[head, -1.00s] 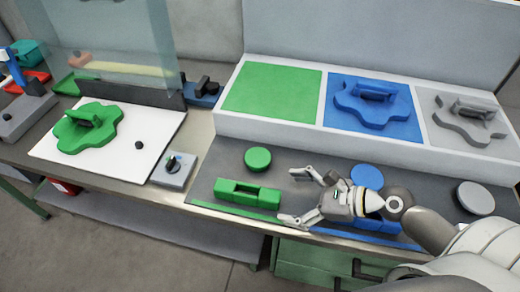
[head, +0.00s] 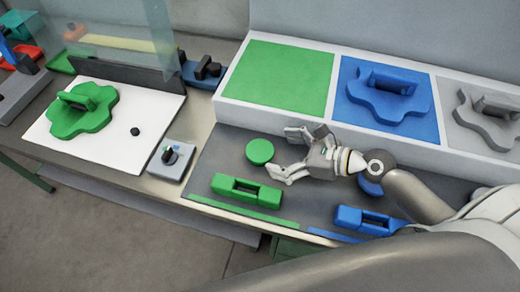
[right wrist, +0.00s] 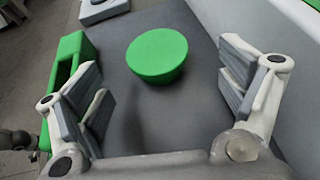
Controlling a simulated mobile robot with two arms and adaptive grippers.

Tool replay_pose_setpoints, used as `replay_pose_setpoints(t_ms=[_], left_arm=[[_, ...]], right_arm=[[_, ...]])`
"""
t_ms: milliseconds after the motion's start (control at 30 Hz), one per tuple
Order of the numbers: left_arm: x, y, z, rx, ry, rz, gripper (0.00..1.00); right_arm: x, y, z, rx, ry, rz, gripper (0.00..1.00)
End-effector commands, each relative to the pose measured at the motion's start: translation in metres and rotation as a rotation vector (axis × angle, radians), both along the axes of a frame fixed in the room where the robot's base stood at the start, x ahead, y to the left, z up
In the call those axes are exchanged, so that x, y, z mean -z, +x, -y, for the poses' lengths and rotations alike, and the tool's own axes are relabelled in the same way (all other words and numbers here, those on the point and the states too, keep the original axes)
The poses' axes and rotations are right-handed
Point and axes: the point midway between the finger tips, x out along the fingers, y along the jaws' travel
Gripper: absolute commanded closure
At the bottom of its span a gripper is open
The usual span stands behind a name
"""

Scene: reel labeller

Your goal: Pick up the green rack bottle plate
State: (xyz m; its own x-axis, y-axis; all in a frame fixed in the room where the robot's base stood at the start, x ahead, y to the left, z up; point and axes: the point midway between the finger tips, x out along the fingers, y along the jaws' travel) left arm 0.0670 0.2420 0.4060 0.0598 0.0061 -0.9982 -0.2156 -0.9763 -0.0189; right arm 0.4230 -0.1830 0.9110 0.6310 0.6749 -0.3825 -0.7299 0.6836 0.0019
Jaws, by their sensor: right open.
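A round green disc (head: 260,151) lies on the dark grey mat (head: 215,155); it also shows in the right wrist view (right wrist: 157,55). My right gripper (head: 279,153) is open and empty just right of the disc, its fingers pointing at it. In the right wrist view the disc sits ahead, between the two spread fingers (right wrist: 160,78), with no contact visible. A slotted green block (head: 246,190) lies in front of the disc. A green flower-shaped piece with a handle (head: 82,110) lies on the white board. I cannot tell which the task names. My left gripper is not in view.
Behind the mat a raised white shelf has an empty green panel (head: 280,78), a blue piece (head: 385,98) and a grey piece (head: 487,118). A slotted blue block (head: 368,220) lies right of the green one. A knob box (head: 170,160) stands left of the mat.

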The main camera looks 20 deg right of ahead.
Motion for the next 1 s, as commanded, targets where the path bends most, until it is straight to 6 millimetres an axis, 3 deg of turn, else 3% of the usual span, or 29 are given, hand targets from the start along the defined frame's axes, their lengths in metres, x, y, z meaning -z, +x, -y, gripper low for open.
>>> replay_pose_setpoints(t_ms=[333, 600, 833, 1000], left_arm=[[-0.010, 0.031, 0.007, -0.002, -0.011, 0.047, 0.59], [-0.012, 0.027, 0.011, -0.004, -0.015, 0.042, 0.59], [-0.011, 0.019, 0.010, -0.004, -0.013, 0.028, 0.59], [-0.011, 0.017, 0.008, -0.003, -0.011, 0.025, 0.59]], right_arm=[[0.008, 0.017, -0.022, 0.000, 0.003, 0.001, 0.09], [0.020, 0.033, -0.041, 0.000, 0.000, 0.000, 0.09], [0.021, 0.033, -0.041, 0.000, -0.002, -0.001, 0.09], [0.021, 0.033, -0.041, 0.000, -0.001, 0.000, 0.30]])
